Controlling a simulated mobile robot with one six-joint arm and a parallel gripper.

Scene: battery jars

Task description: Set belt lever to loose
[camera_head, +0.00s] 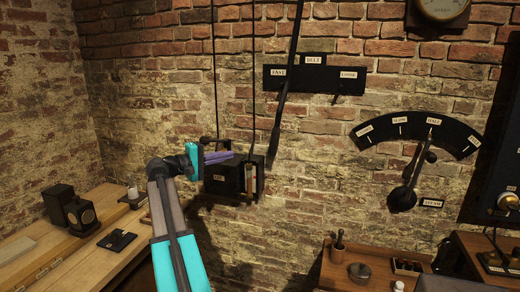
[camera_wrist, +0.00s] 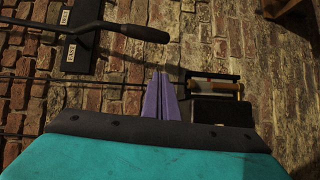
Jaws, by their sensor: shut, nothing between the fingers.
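The belt lever (camera_head: 284,92) is a long black rod hanging down the brick wall, with a thicker handle at its lower end. It crosses a black plate (camera_head: 338,86) labelled FAST at left, BELT above and LOOSE at right. The lever lies beside the FAST label. In the wrist view the lever handle (camera_wrist: 145,33) is above the fingers, apart from them. My gripper (camera_head: 232,155) has purple fingers, shut and empty, left of the lever handle in the head view. It also shows in the wrist view (camera_wrist: 160,78).
A black wall box (camera_head: 222,181) is close behind and below my fingers. A dial with a lever (camera_head: 405,190) is on the wall at right. A wooden bench (camera_head: 40,252) is at left and a wooden stand (camera_head: 345,272) at lower right. Thin vertical rods run above the box.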

